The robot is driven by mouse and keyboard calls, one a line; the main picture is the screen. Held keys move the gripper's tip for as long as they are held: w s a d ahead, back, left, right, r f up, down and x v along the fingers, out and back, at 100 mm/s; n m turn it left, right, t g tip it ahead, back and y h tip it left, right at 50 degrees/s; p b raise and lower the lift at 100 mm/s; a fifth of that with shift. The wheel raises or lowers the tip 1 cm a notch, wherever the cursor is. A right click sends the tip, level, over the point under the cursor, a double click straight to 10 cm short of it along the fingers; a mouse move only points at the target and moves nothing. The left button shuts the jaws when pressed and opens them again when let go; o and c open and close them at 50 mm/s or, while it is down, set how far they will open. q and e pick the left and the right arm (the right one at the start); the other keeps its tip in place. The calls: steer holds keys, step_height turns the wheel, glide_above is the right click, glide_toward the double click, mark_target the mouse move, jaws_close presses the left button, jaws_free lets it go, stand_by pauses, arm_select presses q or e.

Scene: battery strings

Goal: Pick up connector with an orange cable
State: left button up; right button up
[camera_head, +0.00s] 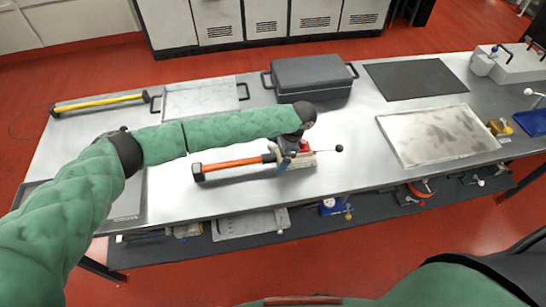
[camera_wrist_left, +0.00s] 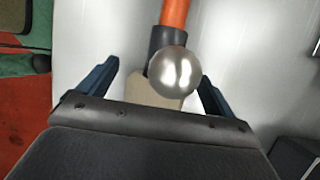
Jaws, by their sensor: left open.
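The connector's orange cable (camera_head: 232,163) lies across the table in the middle of the head view, with a dark block at its left end. At its right end is a dark collar and a pale connector body (camera_head: 301,161), partly hidden by my left gripper (camera_head: 284,158). In the left wrist view the orange cable (camera_wrist_left: 174,12) enters from the top into a dark collar. The pale body (camera_wrist_left: 143,91) lies between the two blue fingers of my left gripper (camera_wrist_left: 155,86), which are open and apart from it. A silver ball (camera_wrist_left: 174,71) covers part of it. My right gripper is out of view.
A yellow-cabled bar (camera_head: 100,103), a pale tray (camera_head: 200,100) and a dark grey case (camera_head: 310,77) stand along the back. A black mat (camera_head: 415,79) and a stained plate (camera_head: 437,134) lie to the right. Several connectors sit on the lower shelf. Bare table surrounds the connector.

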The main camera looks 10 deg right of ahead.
arm_select(q)
steer(key=shift+a+f, duration=0.1)
steer(key=shift+f, duration=0.15)
steer(key=shift+c, duration=0.2)
steer(key=shift+r, duration=0.1)
steer(key=c, duration=1.8)
steer(key=shift+o, duration=0.2)
